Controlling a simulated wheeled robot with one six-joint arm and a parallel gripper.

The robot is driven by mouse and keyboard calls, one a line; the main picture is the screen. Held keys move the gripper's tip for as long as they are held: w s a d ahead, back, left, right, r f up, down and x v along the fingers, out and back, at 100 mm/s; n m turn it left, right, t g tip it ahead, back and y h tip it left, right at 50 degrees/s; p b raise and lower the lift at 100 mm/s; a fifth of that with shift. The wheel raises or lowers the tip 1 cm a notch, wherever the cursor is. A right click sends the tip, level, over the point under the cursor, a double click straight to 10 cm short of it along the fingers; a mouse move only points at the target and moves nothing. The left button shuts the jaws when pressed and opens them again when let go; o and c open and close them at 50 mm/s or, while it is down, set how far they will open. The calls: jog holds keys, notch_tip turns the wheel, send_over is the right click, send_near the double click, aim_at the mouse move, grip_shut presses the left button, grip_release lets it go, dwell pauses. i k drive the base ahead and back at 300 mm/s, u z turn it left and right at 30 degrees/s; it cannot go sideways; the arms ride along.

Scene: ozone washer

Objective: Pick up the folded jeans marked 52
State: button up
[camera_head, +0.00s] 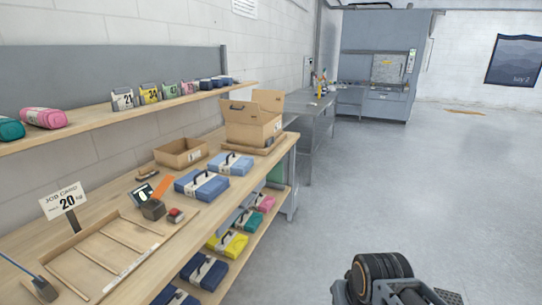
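Two folded blue bundles with dark straps, which look like folded jeans, lie on the wooden workbench. The nearer blue bundle (194,190) and the farther blue bundle (238,168) lie close together. Darker blue bundles lie on the lower shelf, one in fuller view (194,272) and one cut by the bottom edge (168,299). I cannot read a 52 on any bundle. Part of my arm shows at the bottom right, over the floor and apart from the bench. My gripper's fingers are not in view.
A job card reading 20 (64,200) stands by a divided wooden tray (78,250). An open wooden box (181,154) and a cardboard box (250,128) stand farther back. Yellow 34 and white 21 cards stand on the upper shelf (90,122). The floor right of the bench is clear.

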aim_at(230, 164)
jog(key=z, duration=0.4)
jog(key=i, duration=1.4)
jog(key=u, duration=0.3)
jog(key=i, duration=0.85)
jog(key=u, duration=0.7)
